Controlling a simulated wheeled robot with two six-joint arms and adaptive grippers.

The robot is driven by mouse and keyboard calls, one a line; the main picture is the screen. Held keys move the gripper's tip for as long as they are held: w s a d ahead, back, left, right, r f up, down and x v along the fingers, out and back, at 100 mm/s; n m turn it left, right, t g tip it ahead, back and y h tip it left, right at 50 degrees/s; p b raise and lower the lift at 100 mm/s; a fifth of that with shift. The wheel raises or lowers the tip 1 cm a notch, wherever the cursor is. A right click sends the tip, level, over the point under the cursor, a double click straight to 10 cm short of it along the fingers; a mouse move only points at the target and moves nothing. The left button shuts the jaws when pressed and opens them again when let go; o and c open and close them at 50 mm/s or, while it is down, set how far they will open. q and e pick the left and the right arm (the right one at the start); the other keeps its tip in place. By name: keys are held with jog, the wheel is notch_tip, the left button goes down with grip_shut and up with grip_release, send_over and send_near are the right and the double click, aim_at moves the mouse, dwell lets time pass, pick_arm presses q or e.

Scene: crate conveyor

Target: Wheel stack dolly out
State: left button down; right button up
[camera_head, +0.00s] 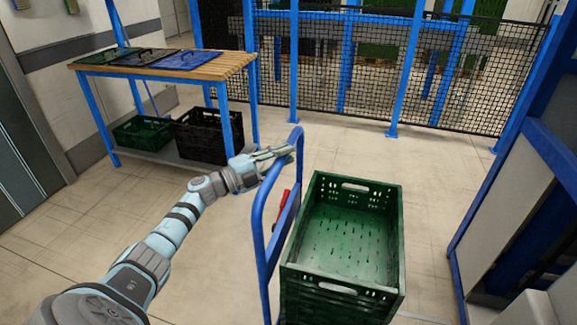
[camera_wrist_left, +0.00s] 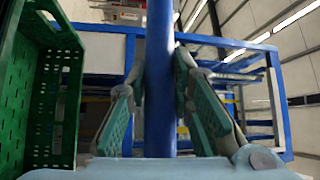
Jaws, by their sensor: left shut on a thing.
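A blue dolly handle (camera_head: 262,235) stands upright beside a stack of green crates (camera_head: 344,290). The top crate is open and empty. My left gripper (camera_head: 284,152) is at the upper part of the handle and is shut on it. In the left wrist view the blue handle bar (camera_wrist_left: 160,85) runs between the two fingers of the gripper (camera_wrist_left: 160,110), and the green crate (camera_wrist_left: 40,90) shows at the left. The dolly's base and wheels are hidden under the stack. My right gripper is not in view.
A wooden-topped table (camera_head: 205,67) with flat lids stands at the back left, with a green crate (camera_head: 143,132) and a black crate (camera_head: 205,138) on its lower shelf. A blue-posted mesh fence (camera_head: 460,75) closes the back. Blue framing (camera_head: 468,215) is at the right. The floor left of the dolly is clear.

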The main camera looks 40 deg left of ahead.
pick_arm(q)
jog(key=shift+s+a, duration=0.2)
jog(key=shift+a, duration=0.55)
jog(key=c, duration=1.4)
grip_release()
jog(key=v, duration=1.2)
